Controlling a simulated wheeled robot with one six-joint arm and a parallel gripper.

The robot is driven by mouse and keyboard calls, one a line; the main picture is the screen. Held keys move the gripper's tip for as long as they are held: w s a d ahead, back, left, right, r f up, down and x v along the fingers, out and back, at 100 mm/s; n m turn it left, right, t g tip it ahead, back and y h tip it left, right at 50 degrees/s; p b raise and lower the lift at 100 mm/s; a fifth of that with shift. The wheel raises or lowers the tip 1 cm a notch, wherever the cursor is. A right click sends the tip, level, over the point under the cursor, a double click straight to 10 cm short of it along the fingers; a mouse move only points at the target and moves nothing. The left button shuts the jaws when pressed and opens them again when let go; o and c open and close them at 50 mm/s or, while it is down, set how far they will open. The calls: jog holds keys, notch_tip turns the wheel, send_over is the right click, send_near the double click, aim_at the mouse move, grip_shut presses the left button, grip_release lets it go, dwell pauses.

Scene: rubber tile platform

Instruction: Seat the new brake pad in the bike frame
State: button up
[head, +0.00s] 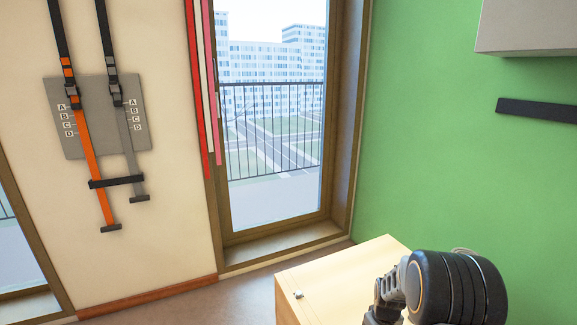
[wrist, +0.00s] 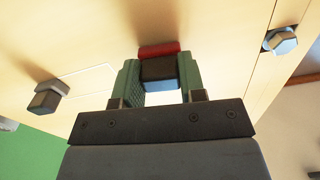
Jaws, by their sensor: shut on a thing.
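In the wrist view my gripper (wrist: 158,74) has its two green fingers shut on a dark block (wrist: 160,74). A red piece (wrist: 158,50) shows at the block's far end; I cannot tell whether the two are joined. The held block may be the brake pad. The pale wooden table top (wrist: 90,30) is behind it; I cannot tell whether they touch. Another dark block (wrist: 45,99) is at the left, beside a thin white outline. I cannot make out a bike frame in either view. My gripper is hidden in the head view.
A blue-grey, many-sided piece (wrist: 280,41) is near the table's right edge in the wrist view. In the head view a small pale piece (head: 298,295) is on the wooden table (head: 345,270). Straps (head: 90,150) hang on the left wall, and a grey cabinet (head: 530,25) is at upper right.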

jog(key=shift+r+p, duration=2.2)
jog(key=shift+r, duration=0.8)
